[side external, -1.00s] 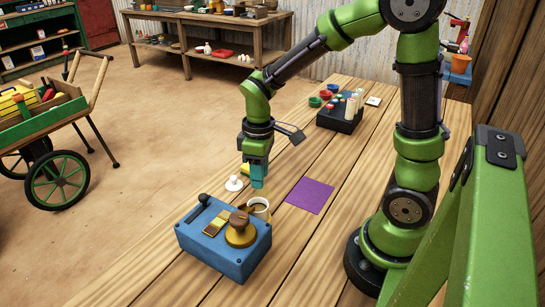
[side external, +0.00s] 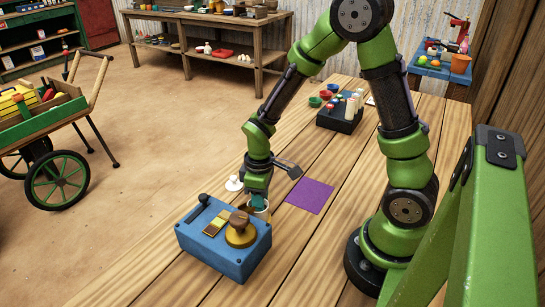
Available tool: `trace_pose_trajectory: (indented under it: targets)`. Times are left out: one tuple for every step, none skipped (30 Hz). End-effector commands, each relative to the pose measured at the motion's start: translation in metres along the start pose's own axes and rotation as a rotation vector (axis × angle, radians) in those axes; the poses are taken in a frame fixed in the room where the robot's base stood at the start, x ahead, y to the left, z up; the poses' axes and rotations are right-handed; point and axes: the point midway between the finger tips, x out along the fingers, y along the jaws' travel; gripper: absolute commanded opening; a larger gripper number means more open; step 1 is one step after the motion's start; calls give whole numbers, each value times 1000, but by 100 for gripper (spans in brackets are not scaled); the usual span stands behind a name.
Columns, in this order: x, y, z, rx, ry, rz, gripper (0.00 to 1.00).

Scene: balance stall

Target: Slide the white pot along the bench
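The gap between the fingers is not clear.
A small white knobbed object (side external: 234,183) lies to the left. A purple square (side external: 310,195) lies flat to the right. A dark rack with bottles (side external: 341,116) stands farther back.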

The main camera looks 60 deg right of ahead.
Motion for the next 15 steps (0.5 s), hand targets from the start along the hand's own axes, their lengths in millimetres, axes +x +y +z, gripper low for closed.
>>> trace_pose_trajectory:
  targets:
    - [0, 0, 0, 0, 0, 0, 20]
    - [0, 0, 0, 0, 0, 0, 15]
    - [0, 0, 0, 0, 0, 0, 9]
    - [0, 0, 0, 0, 0, 0, 4]
    - [0, 0, 0, 0, 0, 0, 0]
    - [0, 0, 0, 0, 0, 0, 0]
    - [0, 0, 0, 0, 0, 0, 0]
    - [0, 0, 0, 0, 0, 0, 0]
    - [0, 0, 0, 0, 0, 0, 0]
    - [0, 0, 0, 0, 0, 0, 0]
    - [0, 0, 0, 0, 0, 0, 0]
    - [0, 0, 0, 0, 0, 0, 0]
    - [0, 0, 0, 0, 0, 0, 0]
    - [0, 0, 0, 0, 0, 0, 0]
    - [0, 1, 1, 0, 0, 0, 0]
